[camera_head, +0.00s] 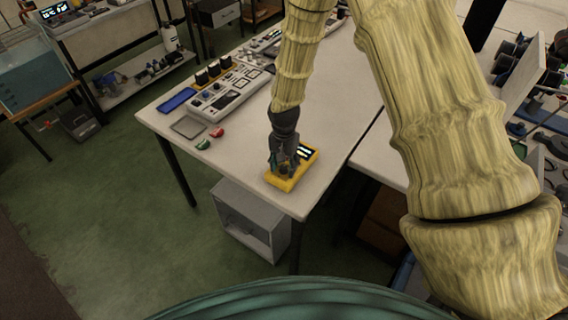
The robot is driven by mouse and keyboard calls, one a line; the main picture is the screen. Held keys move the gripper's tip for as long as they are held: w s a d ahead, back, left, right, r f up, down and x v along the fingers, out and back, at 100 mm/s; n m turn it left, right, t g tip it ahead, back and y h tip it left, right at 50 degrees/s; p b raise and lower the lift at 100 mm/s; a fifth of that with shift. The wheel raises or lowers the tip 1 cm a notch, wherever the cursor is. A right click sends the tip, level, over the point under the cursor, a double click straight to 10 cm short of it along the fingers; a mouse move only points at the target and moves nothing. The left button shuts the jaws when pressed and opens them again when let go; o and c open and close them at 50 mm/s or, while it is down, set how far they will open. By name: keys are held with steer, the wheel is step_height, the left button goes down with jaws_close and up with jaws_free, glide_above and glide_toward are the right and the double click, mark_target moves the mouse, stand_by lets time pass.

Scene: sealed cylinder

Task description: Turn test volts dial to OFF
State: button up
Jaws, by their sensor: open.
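A yellow handheld meter (309,155) with a lit display (304,149) lies flat on the white table (330,110) near its front corner. My gripper (284,166) points down over the near part of the meter, and its fingers are open. The gripper covers most of the meter's lower face, so the dial and its setting are hidden. I cannot tell whether the fingers touch the dial.
Red (217,132) and green (203,145) small items, a flat grey tray (188,127) and a white control panel (229,93) sit left on the table. A grey cabinet (250,215) stands below. A cluttered bench (540,130) is at right.

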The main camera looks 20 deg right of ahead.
steer(key=shift+w+f, duration=0.2)
steer(key=shift+w, duration=0.05)
steer(key=shift+s+r, duration=0.1)
steer(key=shift+s, duration=0.05)
steer(key=shift+s+r, duration=0.1)
steer(key=shift+s, duration=0.05)
steer(key=shift+c, duration=1.1)
jaws_close()
